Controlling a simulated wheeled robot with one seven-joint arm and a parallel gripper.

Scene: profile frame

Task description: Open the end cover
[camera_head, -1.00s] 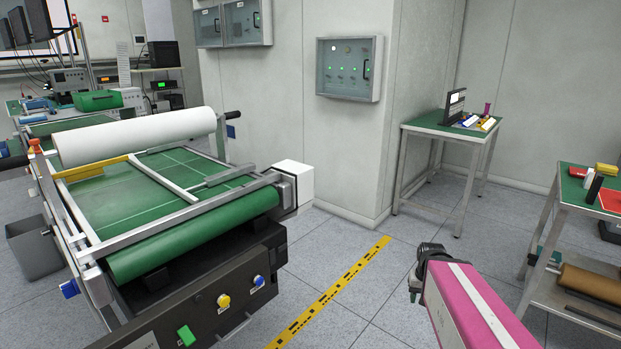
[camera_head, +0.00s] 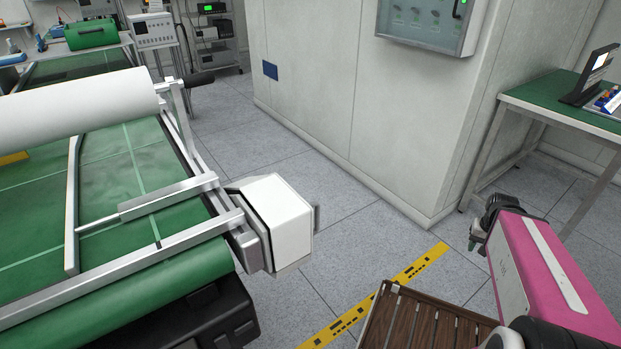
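A white box-like cover (camera_head: 282,217) sits on the right end of the green roller machine (camera_head: 160,265), beside the end of its roller. It looks closed, and a grey plate shows at its right side. I take it to be the end cover. My pink arm reaches in from the lower right. Its dark end with my gripper (camera_head: 474,243) is well to the right of the cover, apart from it and above the floor. The fingers are small and partly hidden, so their opening cannot be seen. Nothing visible is held.
Yellow-black floor tape (camera_head: 420,268) runs between the machine and my arm. A wall corner and control box (camera_head: 428,22) stand behind. A green-topped table (camera_head: 560,100) is at the right. Floor right of the cover is clear. A brown slatted surface shows at bottom; whose is unclear.

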